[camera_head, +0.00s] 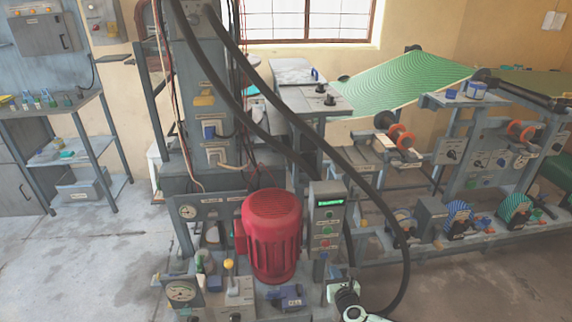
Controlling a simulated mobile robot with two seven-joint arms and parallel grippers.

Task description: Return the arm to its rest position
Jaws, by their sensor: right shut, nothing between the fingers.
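My right gripper (337,291) shows at the bottom edge, right of centre, with part of my white and black arm. It is shut and empty. It is in front of the plate press, just below a grey control box (327,228) with a lit green display and several buttons. The press's red ribbed motor (272,235) stands to the left of that box. I cannot tell the exact gap between the gripper and the machine. My left gripper is not in view.
Thick black hoses (385,210) hang from the press column (200,100), one looping down close to my right gripper. A conveyor machine (480,150) fills the right. Bare floor (90,265) lies left.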

